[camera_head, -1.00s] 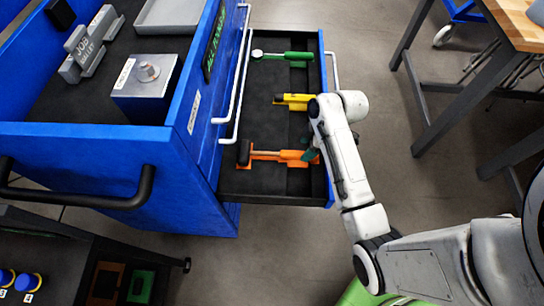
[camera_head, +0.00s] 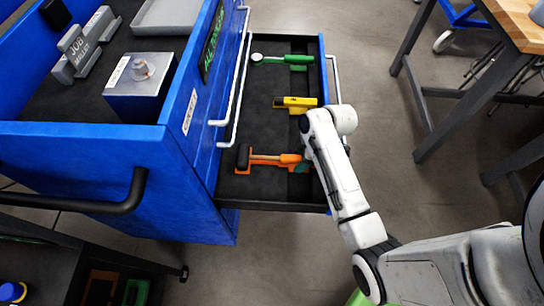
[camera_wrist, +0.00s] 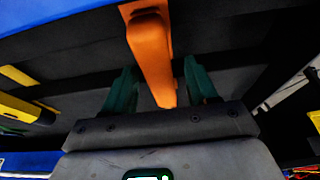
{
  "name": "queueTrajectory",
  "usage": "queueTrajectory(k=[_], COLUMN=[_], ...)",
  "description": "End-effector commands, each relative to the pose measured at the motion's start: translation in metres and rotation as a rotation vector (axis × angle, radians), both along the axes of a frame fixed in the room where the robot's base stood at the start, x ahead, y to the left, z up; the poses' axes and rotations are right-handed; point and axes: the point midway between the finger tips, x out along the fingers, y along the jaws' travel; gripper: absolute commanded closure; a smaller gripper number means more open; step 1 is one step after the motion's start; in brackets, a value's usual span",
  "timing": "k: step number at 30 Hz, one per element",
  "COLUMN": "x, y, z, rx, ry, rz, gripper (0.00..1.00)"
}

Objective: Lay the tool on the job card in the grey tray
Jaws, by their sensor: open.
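An orange mallet (camera_head: 268,158) with a dark head lies in the open drawer, handle to the right. The grey tray (camera_head: 168,28) is on the cart top at the upper edge, partly out of view. My gripper (camera_wrist: 159,88) is open, its green fingers on either side of the mallet's orange handle (camera_wrist: 150,50) in the wrist view. I cannot tell whether they touch it. In the head view my arm hides most of the gripper.
The drawer (camera_head: 270,200) also holds a green tool (camera_head: 282,59) and a yellow tool (camera_head: 296,102), both farther up. A metal block with a knob (camera_head: 143,85) sits on the cart top. A wooden-topped bench (camera_head: 520,25) stands at right, with bare floor between.

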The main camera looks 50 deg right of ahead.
Motion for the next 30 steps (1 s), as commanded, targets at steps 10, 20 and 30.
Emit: queueTrajectory(k=[10, 20, 30], x=[-0.0002, 0.0001, 0.0000], y=[0.0001, 0.0003, 0.0000], z=[0.0001, 0.0011, 0.0001], rx=[0.000, 0.000, 0.000], ry=[0.000, 0.000, 0.000], rz=[0.000, 0.000, 0.000], gripper=[0.43, 0.43, 0.56])
